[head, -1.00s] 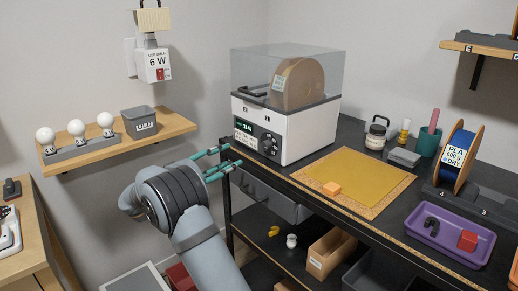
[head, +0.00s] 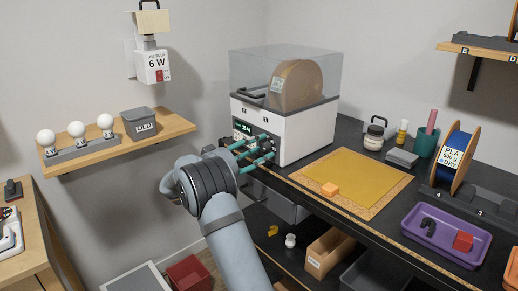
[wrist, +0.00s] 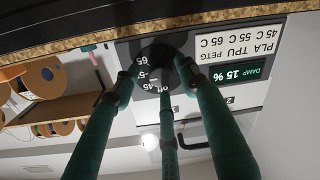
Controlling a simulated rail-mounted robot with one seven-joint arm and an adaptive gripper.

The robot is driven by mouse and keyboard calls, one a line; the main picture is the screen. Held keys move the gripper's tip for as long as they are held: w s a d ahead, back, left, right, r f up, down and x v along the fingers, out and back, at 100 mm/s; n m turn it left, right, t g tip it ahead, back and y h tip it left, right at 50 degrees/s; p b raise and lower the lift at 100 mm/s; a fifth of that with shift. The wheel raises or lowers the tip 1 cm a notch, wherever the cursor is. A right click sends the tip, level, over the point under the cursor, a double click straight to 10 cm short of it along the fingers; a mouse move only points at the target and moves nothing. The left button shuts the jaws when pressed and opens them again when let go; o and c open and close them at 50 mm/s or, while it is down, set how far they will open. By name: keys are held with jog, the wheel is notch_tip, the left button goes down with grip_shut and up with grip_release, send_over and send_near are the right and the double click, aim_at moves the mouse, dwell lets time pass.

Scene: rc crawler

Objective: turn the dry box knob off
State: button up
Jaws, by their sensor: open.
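The dry box (head: 300,138) is white with a clear lid and stands at the left end of the black bench. In the wrist view, upside down, its dark round knob (wrist: 158,54) sits on a dial marked 65, 55, 45 and off; which mark it points to is unclear. The display (wrist: 235,73) beside it reads DAMP 15 %. My gripper (head: 266,148) has green fingers and is open in front of the front panel. In the wrist view the fingertips of my gripper (wrist: 160,73) spread around the knob; contact is unclear. In the head view the fingers mostly hide the knob.
A brown spool (head: 298,84) sits under the lid. A shelf (head: 170,131) with bulbs and a grey OLD bin (head: 139,123) is at left. The bench's front edge runs beside my arm.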

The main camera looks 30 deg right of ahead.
jog(key=shift+c, duration=1.1)
jog(key=c, duration=0.8)
grip_shut()
